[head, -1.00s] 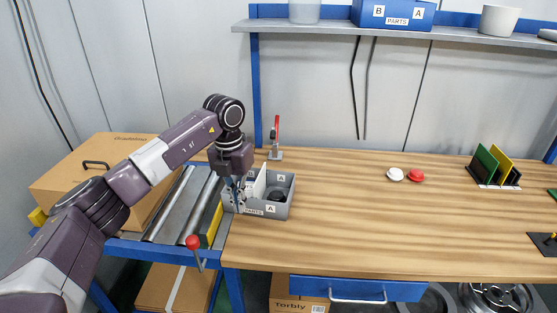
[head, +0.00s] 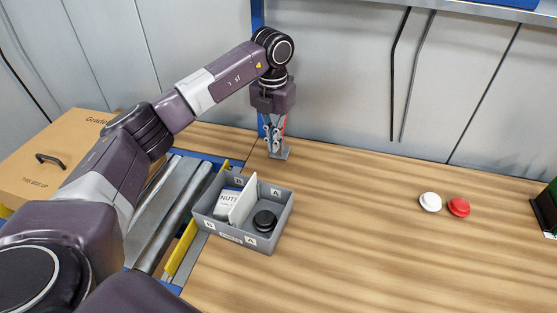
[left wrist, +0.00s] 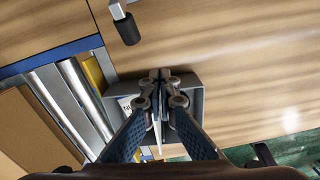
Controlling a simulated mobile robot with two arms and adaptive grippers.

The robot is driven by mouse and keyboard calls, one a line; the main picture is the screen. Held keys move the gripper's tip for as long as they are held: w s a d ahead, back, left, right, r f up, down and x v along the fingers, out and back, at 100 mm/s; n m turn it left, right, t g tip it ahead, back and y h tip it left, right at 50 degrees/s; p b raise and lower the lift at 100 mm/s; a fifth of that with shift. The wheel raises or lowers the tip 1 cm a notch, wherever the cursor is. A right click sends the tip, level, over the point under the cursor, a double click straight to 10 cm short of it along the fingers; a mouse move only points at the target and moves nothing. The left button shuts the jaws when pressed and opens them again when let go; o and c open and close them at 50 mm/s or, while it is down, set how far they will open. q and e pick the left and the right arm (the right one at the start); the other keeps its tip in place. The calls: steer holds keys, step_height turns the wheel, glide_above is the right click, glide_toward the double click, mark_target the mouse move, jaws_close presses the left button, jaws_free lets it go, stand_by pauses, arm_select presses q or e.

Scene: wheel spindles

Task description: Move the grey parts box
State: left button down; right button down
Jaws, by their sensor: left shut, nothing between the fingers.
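The grey parts box (head: 262,243) sits on the left end of the wooden table, beside the rollers. A white divider (head: 243,200) splits it. A white NUTS pack (head: 228,203) lies in the left compartment and a black round part (head: 264,220) in the right one, by the A label. My left gripper (head: 273,143) is shut and empty, pointing down, apart from the box. In the left wrist view the shut fingertips (left wrist: 160,74) hang over the box (left wrist: 196,88) and hide much of its inside. My right gripper is not in view.
A toggle clamp (head: 279,152) stands behind the box, partly hidden by my left gripper. Rollers (head: 172,210) and a yellow strip (head: 190,230) lie left of it, with a cardboard box (head: 50,150) beyond. White (head: 430,201) and red (head: 459,207) buttons are at right. The middle table is clear.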

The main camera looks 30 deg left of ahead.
arm_select(q)
steer(key=p, duration=0.3)
glide_above(278, 200)
steer(key=w+a, duration=0.5)
steer(key=f, duration=1)
steer(key=shift+w+d, duration=0.15)
steer(key=shift+d, duration=0.1)
steer(key=s, duration=0.1)
steer(key=s+p, duration=0.1)
steer(key=s, duration=0.1)
steer(key=shift+r+p, duration=0.25)
steer(key=shift+p, duration=0.15)
steer(key=shift+s, duration=0.5)
steer(key=shift+d+f, duration=0.1)
steer(key=shift+f, duration=0.05)
steer(key=shift+w, duration=0.1)
